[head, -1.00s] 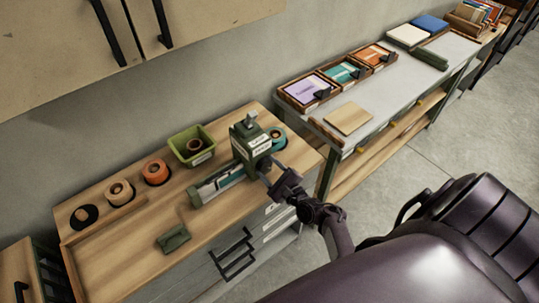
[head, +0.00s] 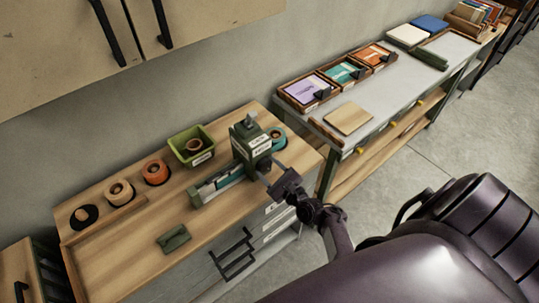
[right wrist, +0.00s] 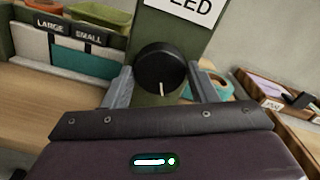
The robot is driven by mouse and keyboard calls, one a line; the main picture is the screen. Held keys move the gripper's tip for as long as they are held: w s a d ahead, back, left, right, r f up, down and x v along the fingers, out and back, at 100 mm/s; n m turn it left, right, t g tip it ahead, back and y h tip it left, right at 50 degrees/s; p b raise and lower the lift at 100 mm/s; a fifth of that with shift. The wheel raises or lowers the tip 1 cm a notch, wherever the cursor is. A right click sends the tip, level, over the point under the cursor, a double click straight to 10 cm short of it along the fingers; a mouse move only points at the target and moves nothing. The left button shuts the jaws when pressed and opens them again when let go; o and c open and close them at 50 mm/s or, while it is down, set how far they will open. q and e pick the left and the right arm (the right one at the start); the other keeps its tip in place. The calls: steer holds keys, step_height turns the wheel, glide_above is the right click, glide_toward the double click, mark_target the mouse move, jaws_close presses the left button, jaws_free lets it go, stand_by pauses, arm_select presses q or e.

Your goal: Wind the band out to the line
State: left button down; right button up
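The green dispenser (head: 250,135) stands on the wooden bench top, with a black round knob (right wrist: 160,68) on its front face under a label ending in "ED". A teal band (right wrist: 82,62) lies out along the trough, which also shows in the head view (head: 218,182). The knob's white mark points downward. My left gripper is not in view.
Rolls of tape (head: 155,172) and a green bin (head: 192,146) stand along the back of the bench. A small green block (head: 174,238) lies in front. A second table (head: 400,85) with trays of cards is at the right.

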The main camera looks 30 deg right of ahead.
steer(key=o, duration=0.4)
steer(key=s+b, duration=0.1)
steer(key=s, duration=0.6)
steer(key=shift+s+d, duration=0.3)
steer(key=shift+s, duration=0.1)
